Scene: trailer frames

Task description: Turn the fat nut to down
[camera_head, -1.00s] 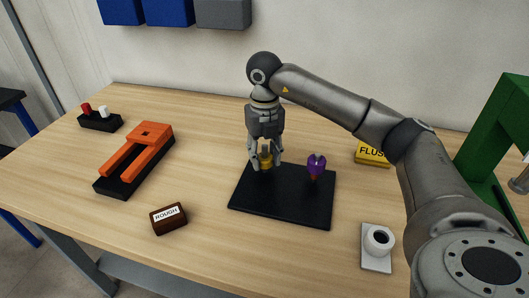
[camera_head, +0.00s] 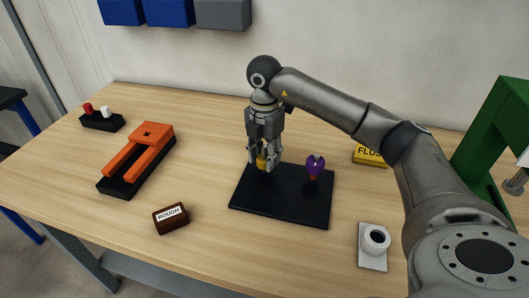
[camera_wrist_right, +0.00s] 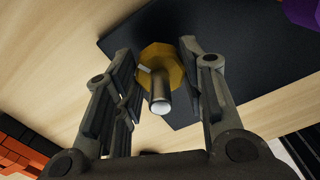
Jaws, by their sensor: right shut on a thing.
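A yellow, many-sided nut (camera_head: 262,162) sits at the back left of a black board (camera_head: 282,205). In the right wrist view the nut (camera_wrist_right: 166,68) is around a silver stud (camera_wrist_right: 159,98) with a small side pin. My right gripper (camera_head: 263,168) points down over the nut and is shut on it, one finger on each side. The fingers hide part of the nut in the head view. A purple knob-like piece (camera_head: 315,166) stands on an orange-brown stem at the board's back right. My left gripper is not in view.
An orange and black fork-shaped fixture (camera_head: 140,155) and a brown block labelled ROUGH (camera_head: 171,218) lie left of the board. A white mount with a round cup (camera_head: 374,243) is at front right. A yellow labelled block (camera_head: 369,155) and green frame (camera_head: 492,130) stand right.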

